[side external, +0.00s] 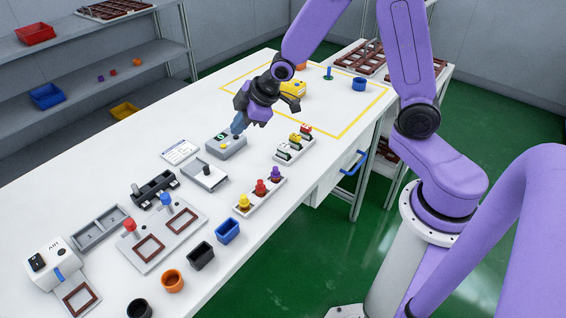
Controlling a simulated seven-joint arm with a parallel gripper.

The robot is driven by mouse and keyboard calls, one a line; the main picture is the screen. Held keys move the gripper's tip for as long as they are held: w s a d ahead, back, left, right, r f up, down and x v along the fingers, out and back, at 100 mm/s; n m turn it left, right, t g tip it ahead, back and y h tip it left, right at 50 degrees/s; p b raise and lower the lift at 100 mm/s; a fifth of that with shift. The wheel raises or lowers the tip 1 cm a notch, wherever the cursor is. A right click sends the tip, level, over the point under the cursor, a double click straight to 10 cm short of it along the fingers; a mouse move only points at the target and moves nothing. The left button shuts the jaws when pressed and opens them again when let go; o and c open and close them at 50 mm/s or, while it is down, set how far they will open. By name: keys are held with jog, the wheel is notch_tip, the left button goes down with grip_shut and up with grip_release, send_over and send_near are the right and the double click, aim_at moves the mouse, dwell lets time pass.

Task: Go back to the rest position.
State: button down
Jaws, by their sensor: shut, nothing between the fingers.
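My gripper (237,130) hangs over the white table (205,110), with its fingers pointing down and closed together, holding nothing. The fingertips are just above or at a grey control box (226,150) that has a green mark and a small yellow button. I cannot tell whether they touch it. The fingers hide part of the top of the box. My arm reaches in from the right over the table's far part.
A strip with yellow, red and purple pieces (260,190) and another coloured strip (294,146) lie nearby. A yellow box (293,89) and blue cup (360,84) stand farther back.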

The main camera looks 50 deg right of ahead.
jog(key=s+r+g+h, duration=0.1)
jog(key=s+r+g, duration=0.2)
jog(key=s, duration=1.2)
jog(key=s+d+r+n+g+h, duration=0.1)
jog(key=s+r+g, duration=0.2)
jog(key=s, duration=1.3)
jog(key=shift+d+r, duration=0.15)
jog(key=shift+d, duration=0.1)
